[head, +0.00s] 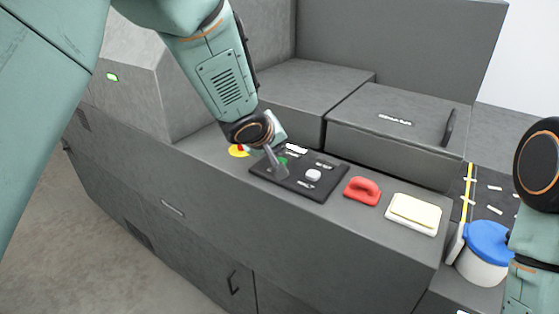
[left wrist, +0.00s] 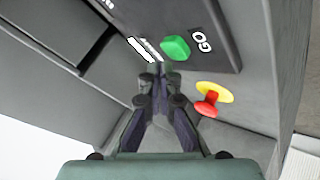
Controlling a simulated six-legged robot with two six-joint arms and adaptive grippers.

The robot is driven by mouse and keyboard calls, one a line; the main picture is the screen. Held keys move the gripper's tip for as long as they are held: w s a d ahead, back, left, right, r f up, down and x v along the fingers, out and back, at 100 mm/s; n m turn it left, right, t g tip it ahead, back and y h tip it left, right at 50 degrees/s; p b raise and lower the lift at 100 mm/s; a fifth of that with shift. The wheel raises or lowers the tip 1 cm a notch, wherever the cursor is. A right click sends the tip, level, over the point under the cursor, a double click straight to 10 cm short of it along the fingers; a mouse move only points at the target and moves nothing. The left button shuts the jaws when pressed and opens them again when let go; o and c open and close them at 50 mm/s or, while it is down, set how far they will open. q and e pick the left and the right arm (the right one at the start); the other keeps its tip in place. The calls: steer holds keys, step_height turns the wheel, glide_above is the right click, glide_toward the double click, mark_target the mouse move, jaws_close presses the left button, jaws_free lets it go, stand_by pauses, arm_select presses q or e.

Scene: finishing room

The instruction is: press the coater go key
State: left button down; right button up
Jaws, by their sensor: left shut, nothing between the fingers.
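The green go key (left wrist: 175,48) sits on the dark control panel (left wrist: 218,50), with the word GO beside it in the left wrist view. In the head view the green key (head: 282,161) is partly hidden behind my left gripper (head: 278,170). The panel (head: 318,192) lies on the grey coater's top. My left gripper (left wrist: 155,78) is shut and empty, its fingertips close to the key. In the left wrist view a gap shows between fingertips and key; height above the panel is hard to tell. My right gripper is out of view.
A red stop button on a yellow disc (left wrist: 214,93) is close by the panel. A white key (head: 313,175) is on the panel. A red handled block (head: 362,190), a cream pad (head: 415,211) and a blue-lidded pot (head: 487,245) stand to the right. A grey lidded box (head: 395,125) is behind.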

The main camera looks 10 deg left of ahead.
arm_select(q)
steer(key=shift+w+d, duration=0.15)
steer(key=shift+f, duration=0.15)
steer(key=shift+s+f, duration=0.2)
steer(key=shift+f, duration=0.05)
steer(key=shift+w+f, duration=0.1)
stand_by(0.3)
